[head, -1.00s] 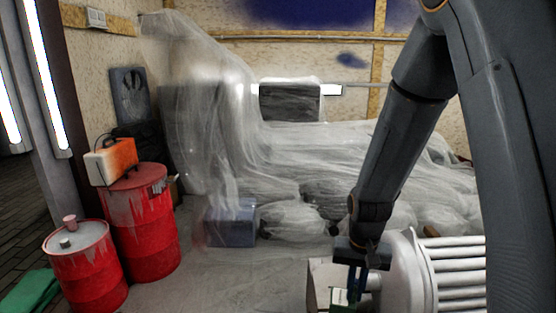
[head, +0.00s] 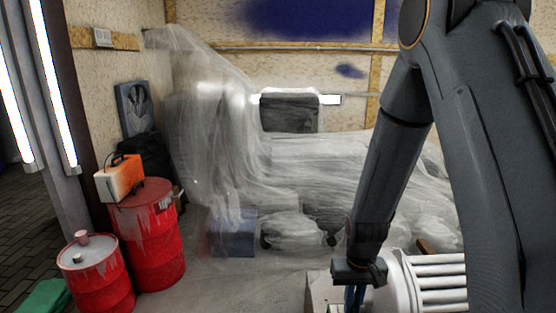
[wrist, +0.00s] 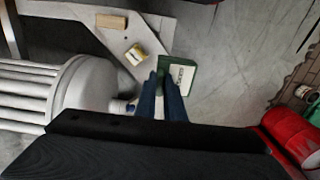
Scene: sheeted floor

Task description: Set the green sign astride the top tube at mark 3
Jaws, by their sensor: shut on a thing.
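The green sign (wrist: 181,76), with a white label, is between the fingers of my gripper (wrist: 168,78) in the wrist view. The fingers are shut on it, and it hangs above the floor or a pale board; the exact height I cannot tell. In the head view my gripper (head: 354,298) is at the bottom edge, and the sign is out of frame. White parallel tubes (head: 440,281) run from a round white end piece, right of my gripper; they also show at the left of the wrist view (wrist: 28,95). No mark numbers are readable.
A pale board (wrist: 105,40) carries a wooden block (wrist: 111,21) and a yellow item (wrist: 135,55). Red drums (head: 147,235) and an orange-white canister (head: 120,180) stand at the left. A sheeted heap (head: 300,170) fills the back. Grey floor lies between.

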